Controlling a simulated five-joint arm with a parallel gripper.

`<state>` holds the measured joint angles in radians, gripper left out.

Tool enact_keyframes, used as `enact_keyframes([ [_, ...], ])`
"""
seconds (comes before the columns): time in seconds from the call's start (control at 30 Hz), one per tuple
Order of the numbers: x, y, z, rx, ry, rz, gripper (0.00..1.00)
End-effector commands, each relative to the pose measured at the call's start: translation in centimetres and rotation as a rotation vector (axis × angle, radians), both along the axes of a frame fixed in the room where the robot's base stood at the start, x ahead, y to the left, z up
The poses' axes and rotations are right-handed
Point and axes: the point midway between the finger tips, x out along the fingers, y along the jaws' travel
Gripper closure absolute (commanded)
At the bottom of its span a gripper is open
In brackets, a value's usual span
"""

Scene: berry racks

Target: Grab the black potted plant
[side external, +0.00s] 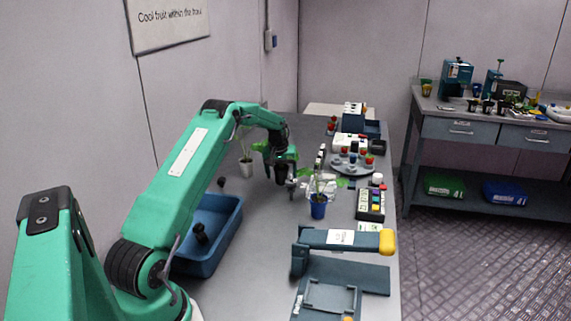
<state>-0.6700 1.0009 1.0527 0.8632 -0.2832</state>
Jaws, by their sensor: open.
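A black pot (281,174) stands on the grey table, partly hidden by my gripper. Green leaves show around the gripper, but which of them belong to this pot is hard to tell. My gripper (281,178) is open and pointed down at the black pot, its fingers appearing to be on either side of it. From this angle I cannot tell whether they touch it.
A blue tray (226,242) with dark items lies nearer. A round rack (352,164) and boxes line the right side.

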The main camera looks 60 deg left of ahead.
Motion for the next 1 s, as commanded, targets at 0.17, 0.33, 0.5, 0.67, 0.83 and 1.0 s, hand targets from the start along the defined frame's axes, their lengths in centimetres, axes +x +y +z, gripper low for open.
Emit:
enact_keyframes([
  [0.17, 0.01, 0.02, 0.04, 0.001, -0.001, 0.0, 0.23],
  [0.33, 0.01, 0.02, 0.06, 0.001, -0.001, 0.0, 0.23],
  [0.5, 0.0, 0.01, 0.06, 0.001, -0.001, 0.0, 0.39],
  [0.67, 0.0, 0.01, 0.06, 0.001, -0.001, 0.0, 0.71],
  [0.83, 0.02, 0.02, 0.1, 0.002, -0.001, 0.0, 0.72],
  [1.0, 0.02, 0.03, 0.12, 0.002, -0.001, 0.0, 0.72],
])
